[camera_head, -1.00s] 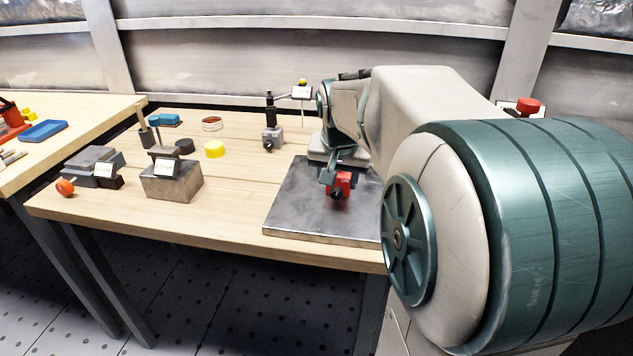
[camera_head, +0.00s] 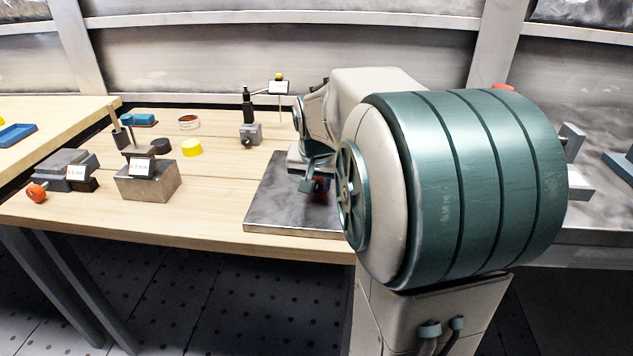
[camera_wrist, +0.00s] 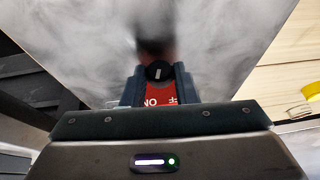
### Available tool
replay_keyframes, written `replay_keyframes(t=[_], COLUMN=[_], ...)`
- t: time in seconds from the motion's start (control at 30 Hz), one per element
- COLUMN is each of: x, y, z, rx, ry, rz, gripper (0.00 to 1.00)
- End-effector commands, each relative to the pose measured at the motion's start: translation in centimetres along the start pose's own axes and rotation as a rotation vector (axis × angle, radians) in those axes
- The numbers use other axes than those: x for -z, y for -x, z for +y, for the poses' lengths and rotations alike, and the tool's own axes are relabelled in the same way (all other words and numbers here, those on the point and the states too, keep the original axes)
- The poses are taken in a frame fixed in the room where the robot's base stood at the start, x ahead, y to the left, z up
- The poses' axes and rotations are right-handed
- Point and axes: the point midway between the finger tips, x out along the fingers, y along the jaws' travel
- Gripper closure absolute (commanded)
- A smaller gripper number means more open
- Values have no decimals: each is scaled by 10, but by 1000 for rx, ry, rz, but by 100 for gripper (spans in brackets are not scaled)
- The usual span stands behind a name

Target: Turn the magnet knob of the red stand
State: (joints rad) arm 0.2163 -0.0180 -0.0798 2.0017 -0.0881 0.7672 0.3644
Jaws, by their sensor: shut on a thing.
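The red stand (camera_wrist: 160,96) is small and blocky with white lettering. It shows between my fingers in the wrist view. Its round black magnet knob (camera_wrist: 158,71) has a white mark and sits between my fingertips, at the far end of the red part. My gripper (camera_wrist: 157,83) is shut on the red stand, with a finger on each side; whether the fingers press on the knob or the body is unclear. In the head view my gripper (camera_head: 312,184) is low over the steel plate (camera_head: 270,205), and my arm hides most of the red stand (camera_head: 321,186).
On the wooden table (camera_head: 225,215) left of the plate stand a grey block with a label (camera_head: 147,182), a grey vise-like block with an orange knob (camera_head: 65,170), a yellow disc (camera_head: 191,147) and a grey stand with a black post (camera_head: 250,133). The table's front strip is clear.

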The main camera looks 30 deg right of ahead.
Motion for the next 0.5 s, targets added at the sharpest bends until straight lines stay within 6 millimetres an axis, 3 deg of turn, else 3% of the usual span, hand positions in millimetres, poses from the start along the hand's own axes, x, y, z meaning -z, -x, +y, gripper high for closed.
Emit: replay_keyframes(t=[0.5], x=[-2], y=[-2], z=[-7], rx=[-264], ry=[115], rz=[-4], gripper=[96])
